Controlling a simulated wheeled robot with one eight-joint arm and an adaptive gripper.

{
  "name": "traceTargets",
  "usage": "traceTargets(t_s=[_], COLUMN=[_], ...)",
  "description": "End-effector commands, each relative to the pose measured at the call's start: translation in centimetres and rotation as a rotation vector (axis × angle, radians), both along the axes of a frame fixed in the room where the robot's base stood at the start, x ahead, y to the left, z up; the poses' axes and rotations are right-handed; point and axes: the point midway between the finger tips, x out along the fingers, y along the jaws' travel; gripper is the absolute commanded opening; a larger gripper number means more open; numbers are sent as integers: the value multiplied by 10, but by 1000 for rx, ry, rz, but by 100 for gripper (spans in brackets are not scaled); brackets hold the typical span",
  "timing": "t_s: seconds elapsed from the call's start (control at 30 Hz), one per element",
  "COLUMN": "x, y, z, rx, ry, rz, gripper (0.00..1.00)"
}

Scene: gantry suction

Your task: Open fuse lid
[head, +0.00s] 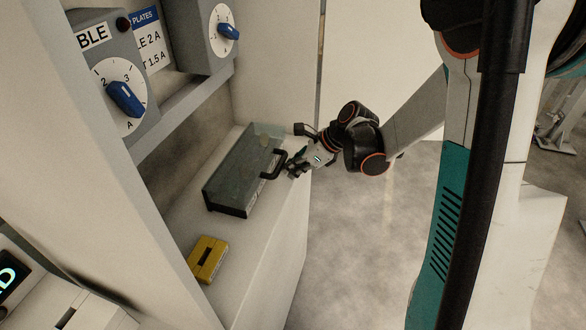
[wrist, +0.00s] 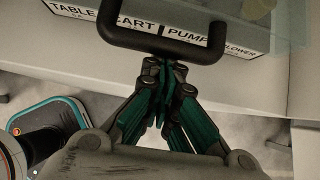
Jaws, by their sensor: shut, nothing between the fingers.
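The fuse box stands on the white shelf with its see-through lid (head: 243,165) down over it. A black handle (head: 274,166) sticks out from the lid's side toward my arm; it also shows large in the wrist view (wrist: 165,46). My gripper (head: 291,170) is beside the handle, its teal fingers (wrist: 160,70) shut and empty. In the wrist view the fingertips lie just below the handle bar; I cannot tell whether they touch it. Labels reading TABLE, CART, PUMP and BLOWER (wrist: 155,25) show on the box front, partly hidden by the handle.
A yellow block (head: 207,259) with a dark slot lies on the shelf nearer than the box. Grey panels with blue dial knobs (head: 125,99) (head: 229,31) rise to the left above the shelf. The shelf's right edge drops to open floor (head: 365,230).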

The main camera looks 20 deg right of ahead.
Motion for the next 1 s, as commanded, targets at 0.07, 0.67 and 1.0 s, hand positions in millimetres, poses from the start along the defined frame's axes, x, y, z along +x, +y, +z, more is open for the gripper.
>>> traceTargets(t_s=[0.07, 0.67, 1.0], x=[0, 3, 18], y=[0, 6, 26], z=[3, 81, 133], rx=[-4, -311, -569], ry=[4, 224, 410], rz=[1, 5, 5], gripper=[0, 0, 0])
